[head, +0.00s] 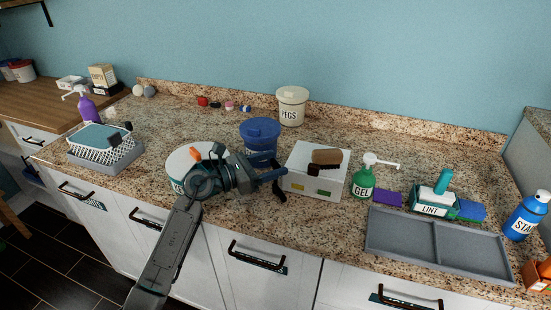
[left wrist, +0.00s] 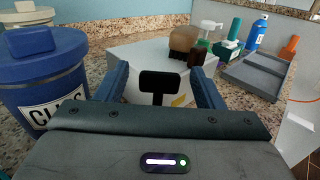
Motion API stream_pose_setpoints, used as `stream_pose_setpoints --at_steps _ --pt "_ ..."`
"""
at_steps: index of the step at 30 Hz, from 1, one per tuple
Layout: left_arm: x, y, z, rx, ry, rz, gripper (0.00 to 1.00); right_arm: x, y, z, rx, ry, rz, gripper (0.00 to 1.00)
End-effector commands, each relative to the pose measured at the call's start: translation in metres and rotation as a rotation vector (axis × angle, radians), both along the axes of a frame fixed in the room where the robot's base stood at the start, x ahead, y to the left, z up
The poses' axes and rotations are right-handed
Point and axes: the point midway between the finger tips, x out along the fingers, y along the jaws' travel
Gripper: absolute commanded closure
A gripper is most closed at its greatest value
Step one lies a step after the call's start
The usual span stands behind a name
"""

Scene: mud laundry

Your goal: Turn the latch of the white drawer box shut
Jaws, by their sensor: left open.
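The white drawer box (head: 303,187) stands on the granite counter, and its pale top also shows in the left wrist view (left wrist: 140,52). A brown brush (head: 327,156) lies on its top. The latch (left wrist: 160,83) is a black T-shaped piece at the box's near side, seen between my fingers in the left wrist view. My left gripper (head: 280,172) is open at the box's left side, its blue fingers on either side of the latch. I cannot tell whether they touch it. My right gripper is out of view.
A blue lidded tub (head: 260,137) stands close behind my left gripper, and a white round tub (head: 180,160) is beside my arm. A green gel bottle (head: 363,180) stands right of the box. A grey tray (head: 435,245) lies further right.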

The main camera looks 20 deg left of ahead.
Motion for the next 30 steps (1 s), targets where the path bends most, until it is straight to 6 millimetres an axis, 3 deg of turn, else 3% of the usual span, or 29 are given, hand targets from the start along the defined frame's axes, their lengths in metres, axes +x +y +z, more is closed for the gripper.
stream_pose_setpoints --at_steps 14,15,22,30 --pt "0.0104 -0.0114 0.0 0.001 -0.001 0.0 0.38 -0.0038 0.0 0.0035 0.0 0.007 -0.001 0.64" --pt "0.0104 -0.0114 0.0 0.001 -0.001 0.0 0.4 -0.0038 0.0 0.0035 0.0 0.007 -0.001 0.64" --pt "0.0103 -0.0113 0.0 0.001 -0.001 0.0 0.83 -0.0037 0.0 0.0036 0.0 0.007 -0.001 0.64" --pt "0.01 -0.0116 0.0019 -0.001 0.0 0.024 0.83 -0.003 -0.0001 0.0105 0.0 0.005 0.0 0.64"
